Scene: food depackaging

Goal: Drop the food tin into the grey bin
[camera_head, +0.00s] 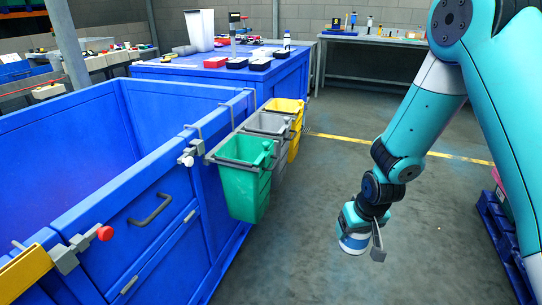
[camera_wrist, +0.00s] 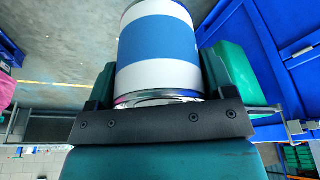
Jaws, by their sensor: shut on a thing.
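My gripper (camera_head: 362,222) is shut on the food tin (camera_wrist: 158,45), a white can with a wide blue band. In the head view the tin (camera_head: 353,243) hangs below my gripper over the open floor, to the right of the bins and apart from them. The grey bin (camera_head: 278,150) hangs on the side of the blue bench, between a green bin and a yellow bin. Its front is partly hidden by the green bin.
The green bin (camera_head: 241,190) is nearest, and the yellow bin (camera_head: 296,140) is farthest. The blue open-topped crate (camera_head: 75,125) fills the left. A blue table (camera_head: 205,70) with several items stands behind. The floor (camera_head: 310,250) between bins and my arm is clear.

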